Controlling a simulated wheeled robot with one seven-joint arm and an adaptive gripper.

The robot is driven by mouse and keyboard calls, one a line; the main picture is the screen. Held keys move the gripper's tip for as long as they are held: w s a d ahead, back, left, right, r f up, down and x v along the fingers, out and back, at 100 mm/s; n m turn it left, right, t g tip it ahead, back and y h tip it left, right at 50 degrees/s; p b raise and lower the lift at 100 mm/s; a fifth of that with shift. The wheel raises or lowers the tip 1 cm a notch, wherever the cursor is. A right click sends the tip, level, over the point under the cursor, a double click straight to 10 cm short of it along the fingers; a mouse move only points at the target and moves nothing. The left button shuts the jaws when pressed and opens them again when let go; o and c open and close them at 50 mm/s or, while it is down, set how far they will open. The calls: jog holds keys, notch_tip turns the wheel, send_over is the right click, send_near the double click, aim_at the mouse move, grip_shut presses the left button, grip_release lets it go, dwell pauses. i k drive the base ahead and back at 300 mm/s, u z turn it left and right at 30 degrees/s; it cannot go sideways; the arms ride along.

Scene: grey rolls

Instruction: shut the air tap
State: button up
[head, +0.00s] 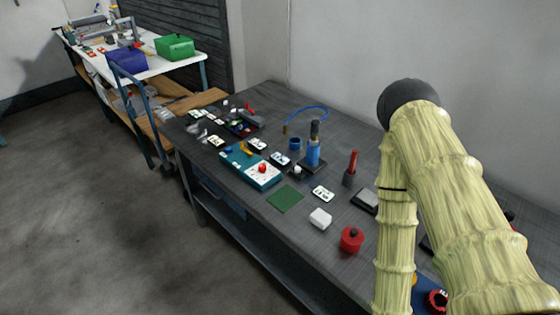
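I cannot tell for sure which thing is the air tap. A blue hose (312,107) lies curved at the back of the dark bench, with a brass-coloured end (285,129). In front of it stands an upright blue cylinder with a dark top (313,150). To its right is an upright red-handled piece (352,166) on a dark base. A round red part with a knob (351,239) sits near the bench's front edge. My yellow-covered arm fills the right side and hides part of the bench. My gripper does not show.
The dark bench (262,222) also holds a teal tray (268,181), a green mat (285,198), a white block (320,218) and several small cards. A round red and black part (437,299) shows beside my arm. A white table with bins stands behind left. The floor at left is clear.

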aim_at(242, 142)
jog(key=u, duration=0.55)
jog(key=k, duration=1.2)
jog(key=u, duration=0.95)
jog(key=i, duration=2.8)
jog(key=z, duration=1.7)
jog(key=i, duration=0.8)
jog(key=z, duration=0.5)
